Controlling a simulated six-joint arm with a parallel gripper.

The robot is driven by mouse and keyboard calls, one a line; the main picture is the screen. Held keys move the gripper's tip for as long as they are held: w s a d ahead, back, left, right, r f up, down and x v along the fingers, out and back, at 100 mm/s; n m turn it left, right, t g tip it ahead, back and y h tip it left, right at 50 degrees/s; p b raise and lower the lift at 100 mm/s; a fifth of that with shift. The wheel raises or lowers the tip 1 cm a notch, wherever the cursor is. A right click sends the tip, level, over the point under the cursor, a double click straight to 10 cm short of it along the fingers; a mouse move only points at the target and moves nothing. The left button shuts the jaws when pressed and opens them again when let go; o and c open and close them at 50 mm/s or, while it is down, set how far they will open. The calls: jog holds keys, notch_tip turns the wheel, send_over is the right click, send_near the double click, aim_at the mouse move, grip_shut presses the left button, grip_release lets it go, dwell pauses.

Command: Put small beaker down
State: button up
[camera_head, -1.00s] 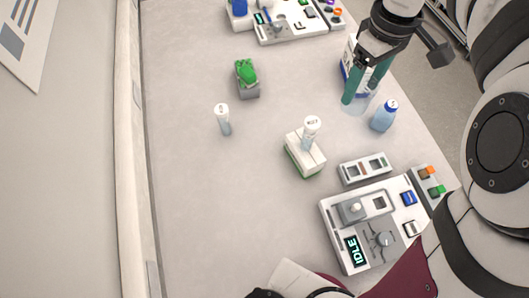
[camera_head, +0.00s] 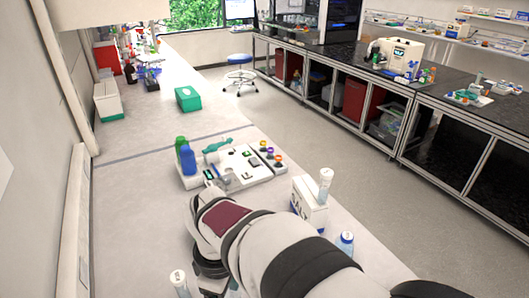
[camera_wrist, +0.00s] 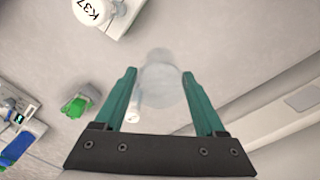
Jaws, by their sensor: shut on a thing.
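The small beaker (camera_wrist: 160,85) is a clear, translucent vessel between the two teal fingers of my gripper (camera_wrist: 159,73) in the wrist view. The gripper is shut on it. The pale counter shows behind it; I cannot tell how high the beaker is above the surface.
A white-capped vial (camera_wrist: 133,112) stands behind the beaker. A vial with cap marked K37 (camera_wrist: 94,12) is at upper left, and a green object (camera_wrist: 76,105) at left. A device station (camera_head: 243,168), white box (camera_head: 308,210) and blue-capped bottle (camera_head: 345,241) stand on the counter (camera_head: 130,215).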

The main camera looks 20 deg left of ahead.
notch_tip(320, 180, down, 3)
jog(key=shift+f, duration=0.1)
jog(key=s+a+f, duration=0.2)
jog(key=a+f, duration=0.1)
jog(key=s+a+f, duration=0.2)
jog(key=a+f, duration=0.1)
jog(key=f, duration=0.1)
jog(key=s+a+f, duration=0.2)
jog(key=a+f, duration=0.1)
jog(key=a, duration=0.1)
jog(key=shift+f, duration=0.55)
